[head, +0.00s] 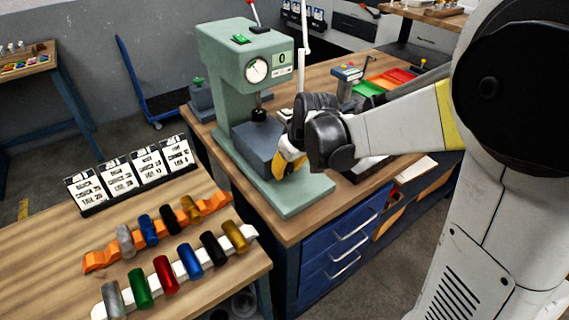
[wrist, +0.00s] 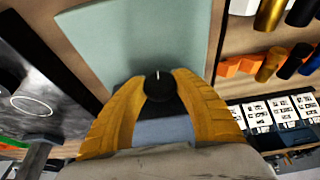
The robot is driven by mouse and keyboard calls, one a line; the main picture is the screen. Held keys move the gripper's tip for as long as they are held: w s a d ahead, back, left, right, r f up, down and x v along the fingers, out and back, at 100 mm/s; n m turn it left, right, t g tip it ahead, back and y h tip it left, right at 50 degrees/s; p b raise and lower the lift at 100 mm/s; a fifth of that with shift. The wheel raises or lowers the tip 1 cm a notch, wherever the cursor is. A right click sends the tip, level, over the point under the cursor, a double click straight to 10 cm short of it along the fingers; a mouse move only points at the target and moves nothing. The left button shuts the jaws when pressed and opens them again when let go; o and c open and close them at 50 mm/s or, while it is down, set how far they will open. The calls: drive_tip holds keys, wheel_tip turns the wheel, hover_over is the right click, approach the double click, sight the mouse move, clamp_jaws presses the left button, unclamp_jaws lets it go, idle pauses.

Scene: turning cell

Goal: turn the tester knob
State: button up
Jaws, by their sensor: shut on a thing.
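The green tester (head: 226,80) stands on the wooden bench, with a round dial and a small display reading 0 on its head. Its black knob (wrist: 158,87) shows in the wrist view on the front of a dark block, with a white mark pointing up in the picture. The two yellow fingers of my gripper (wrist: 158,92) are on either side of the knob and shut on it. In the head view my gripper (head: 289,164) is low at the tester's front, and it hides the knob there. The tester's pale green base plate (wrist: 140,40) lies beyond the knob.
A near table (head: 50,245) at left holds orange and white racks of coloured cylinders and a row of label cards (head: 130,175). Red and green trays (head: 395,78) stand right of the tester. Blue drawers (head: 345,240) sit under the bench. A blue trolley (head: 140,85) stands behind.

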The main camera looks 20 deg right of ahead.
drive_tip(key=shift+y, duration=0.6)
drive_tip(key=o, duration=1.3)
drive_tip(key=shift+c, duration=0.2)
drive_tip(key=v, duration=1.2)
drive_tip(key=shift+w, duration=0.15)
